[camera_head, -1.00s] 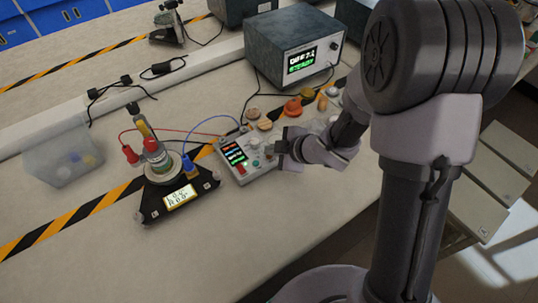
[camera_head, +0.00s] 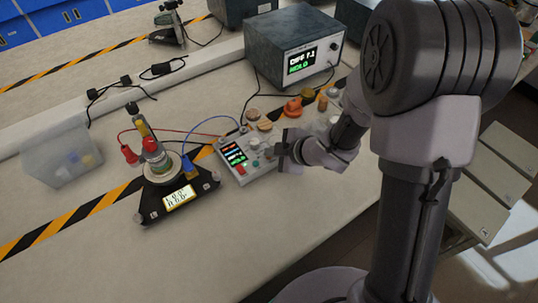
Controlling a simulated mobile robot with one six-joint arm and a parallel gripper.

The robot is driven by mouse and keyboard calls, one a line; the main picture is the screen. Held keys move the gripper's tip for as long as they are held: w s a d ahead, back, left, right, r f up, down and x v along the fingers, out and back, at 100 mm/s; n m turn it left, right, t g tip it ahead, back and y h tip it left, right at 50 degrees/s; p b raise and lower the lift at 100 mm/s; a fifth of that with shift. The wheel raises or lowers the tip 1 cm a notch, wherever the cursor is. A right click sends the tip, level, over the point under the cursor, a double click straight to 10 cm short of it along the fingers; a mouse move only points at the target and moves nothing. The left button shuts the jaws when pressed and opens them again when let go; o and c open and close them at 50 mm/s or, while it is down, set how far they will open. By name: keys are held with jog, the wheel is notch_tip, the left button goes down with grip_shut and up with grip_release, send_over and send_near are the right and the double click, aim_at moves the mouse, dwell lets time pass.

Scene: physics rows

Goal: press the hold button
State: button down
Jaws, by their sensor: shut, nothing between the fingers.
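The grey control box (camera_head: 259,171) lies on the bench, with a small lit screen (camera_head: 235,155), a red button (camera_head: 241,170) and a few small knobs or buttons. I cannot read which button is marked hold. My gripper (camera_head: 280,151) is shut and empty at the right part of the box. It hides that part of the panel, so I cannot tell whether it touches a button. The large meter (camera_head: 292,45) behind shows a green lower line that reads HOLD.
A black stand with a round fixture and a lit readout (camera_head: 178,197) is left of the box, joined by red and blue cables. Several knobs and an orange part (camera_head: 293,107) lie behind the box. A clear bin (camera_head: 60,158) stands far left. The front bench is clear.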

aim_at(272, 159)
jog(key=shift+r+p, duration=0.75)
notch_tip(272, 159, up, 5)
jog(key=p, duration=0.4)
jog(key=shift+p, duration=0.35)
